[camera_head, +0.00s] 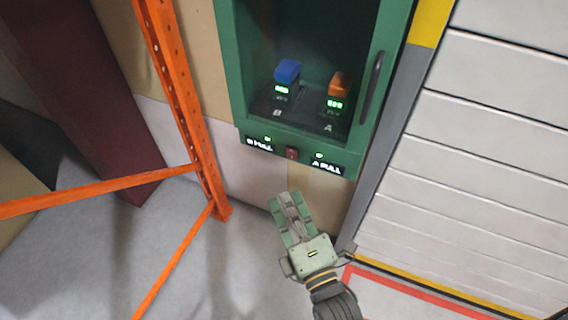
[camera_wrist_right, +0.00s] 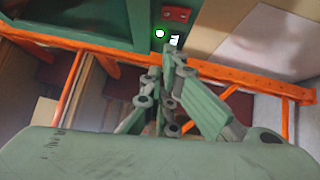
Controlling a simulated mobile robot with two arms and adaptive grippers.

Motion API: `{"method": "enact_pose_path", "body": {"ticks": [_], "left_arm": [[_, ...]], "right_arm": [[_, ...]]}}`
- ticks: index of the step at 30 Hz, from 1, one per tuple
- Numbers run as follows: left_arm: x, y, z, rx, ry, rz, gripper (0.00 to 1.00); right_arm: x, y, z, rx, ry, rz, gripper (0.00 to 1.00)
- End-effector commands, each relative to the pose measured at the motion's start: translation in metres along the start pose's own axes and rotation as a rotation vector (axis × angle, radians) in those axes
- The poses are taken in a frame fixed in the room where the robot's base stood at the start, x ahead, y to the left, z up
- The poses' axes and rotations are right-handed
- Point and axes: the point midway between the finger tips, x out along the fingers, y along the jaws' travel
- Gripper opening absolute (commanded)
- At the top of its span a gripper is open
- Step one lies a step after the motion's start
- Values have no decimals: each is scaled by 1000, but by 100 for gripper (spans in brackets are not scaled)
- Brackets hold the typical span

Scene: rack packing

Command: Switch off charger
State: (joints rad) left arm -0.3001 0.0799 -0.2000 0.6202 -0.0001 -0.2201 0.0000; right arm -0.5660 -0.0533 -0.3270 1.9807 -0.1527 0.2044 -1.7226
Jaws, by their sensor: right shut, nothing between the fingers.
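The charger is a green cabinet (camera_head: 240,90) on the wall with a clear-fronted bay. A blue battery (camera_head: 287,72) sits in slot B and an orange battery (camera_head: 340,84) in slot A, each above a lit green display. A small red switch (camera_head: 292,153) is on the cabinet's lower front edge, between two lit labels; it also shows in the right wrist view (camera_wrist_right: 176,14). My right gripper (camera_head: 283,198) is shut and empty, below the switch and apart from it in the head view. Its fingers (camera_wrist_right: 172,62) point toward the cabinet's lower edge. My left gripper is not in view.
An orange rack upright (camera_head: 180,90) with braces stands left of the cabinet. A dark red column (camera_head: 90,90) is farther left. A white slatted shutter (camera_head: 480,150) is on the right. The grey floor (camera_head: 230,270) around my right gripper is clear.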

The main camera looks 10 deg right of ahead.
Motion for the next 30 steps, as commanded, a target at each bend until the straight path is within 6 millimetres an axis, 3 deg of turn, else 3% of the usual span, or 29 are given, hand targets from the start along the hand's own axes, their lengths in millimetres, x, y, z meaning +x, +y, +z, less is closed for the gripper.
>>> {"method": "enact_pose_path", "body": {"ticks": [9, 12, 19, 30], "left_arm": [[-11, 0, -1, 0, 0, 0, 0], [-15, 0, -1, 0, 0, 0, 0], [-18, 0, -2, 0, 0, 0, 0], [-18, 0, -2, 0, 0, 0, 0]], "right_arm": [[66, 2, 0, 1, 0, 2, 0], [77, 2, 12, -4, 1, 1, 0], [92, 0, 26, -1, 1, -1, 0], [93, 0, 28, 0, 0, -1, 0]]}}
